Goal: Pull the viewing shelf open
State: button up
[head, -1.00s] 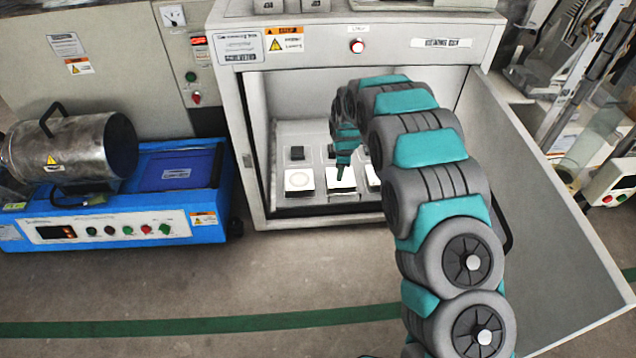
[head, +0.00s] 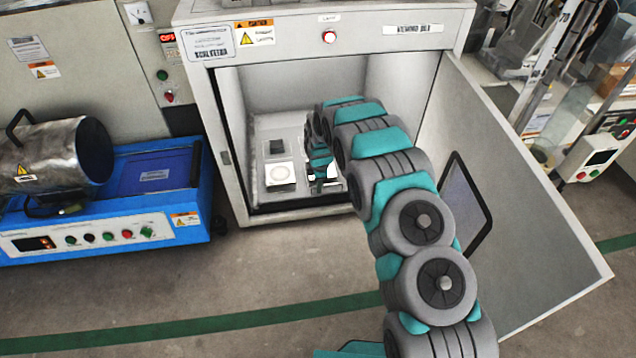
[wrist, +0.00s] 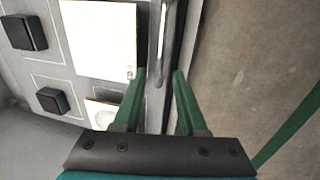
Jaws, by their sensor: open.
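The viewing shelf (head: 272,127) is a light grey tray low inside the open cabinet (head: 217,110), with tiles and dark blocks on it. In the wrist view, the shelf (wrist: 62,72) lies left of its front edge, where a metal handle bar (wrist: 166,45) runs up the picture. My gripper (wrist: 158,76) is open, its two green fingers on either side of the bar's line. Whether the fingers touch the bar cannot be told. In the head view, my gripper (head: 318,180) is at the shelf's front, and my arm hides the shelf's right part.
The cabinet door (head: 540,215) stands wide open on the right, close to my arm. A blue machine with a metal drum (head: 55,155) stands on the left. The floor (head: 270,275) in front of the cabinet is clear.

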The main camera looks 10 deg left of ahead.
jog(key=shift+f, duration=0.1)
grip_shut()
dwell(0.3)
dwell(1.1)
